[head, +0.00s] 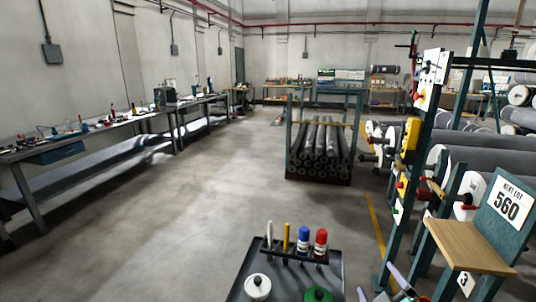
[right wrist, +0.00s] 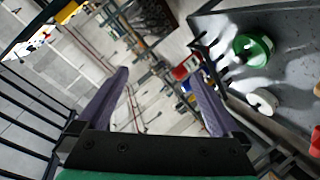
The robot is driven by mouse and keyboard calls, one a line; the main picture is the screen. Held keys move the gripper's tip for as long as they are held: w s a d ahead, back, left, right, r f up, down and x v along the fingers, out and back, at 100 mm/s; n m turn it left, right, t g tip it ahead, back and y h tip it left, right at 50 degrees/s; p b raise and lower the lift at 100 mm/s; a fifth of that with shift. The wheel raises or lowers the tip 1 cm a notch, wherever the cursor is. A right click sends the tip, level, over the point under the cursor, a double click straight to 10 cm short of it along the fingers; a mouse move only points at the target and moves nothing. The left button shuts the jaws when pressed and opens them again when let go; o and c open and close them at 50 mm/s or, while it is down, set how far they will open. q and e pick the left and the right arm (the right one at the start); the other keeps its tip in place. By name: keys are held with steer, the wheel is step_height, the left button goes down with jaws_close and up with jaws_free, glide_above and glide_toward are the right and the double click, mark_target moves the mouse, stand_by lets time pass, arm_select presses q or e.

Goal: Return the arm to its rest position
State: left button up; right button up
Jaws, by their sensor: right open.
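My right gripper (head: 378,283) shows at the bottom edge of the head view, just right of the grey tray. Its two purple fingers are apart. In the right wrist view the open fingers (right wrist: 160,78) have nothing between them but the distant room. Most of the right arm is outside the head view. My left arm and left gripper are not in view.
A wooden shelf (head: 468,247) with a "560" sign stands right. Open floor (head: 190,220) lies left.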

steer(key=s+a+f+m+g+y, duration=0.2)
steer(key=s+f+m+g, duration=0.4)
steer(key=s+f+g, duration=0.75)
steer(key=s+f+t, duration=0.1)
steer(key=s+f, duration=0.2)
steer(key=f, duration=1)
steer(key=s+f+t, duration=0.1)
steer(key=s+f, duration=0.2)
steer(key=f, duration=0.9)
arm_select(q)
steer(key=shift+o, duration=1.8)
arm_select(e)
steer(key=s+d+f+g, duration=0.1)
steer(key=s+d+f, duration=0.1)
steer(key=s+f, duration=1.3)
steer(key=shift+s+d, duration=0.35)
steer(key=shift+s, duration=0.65)
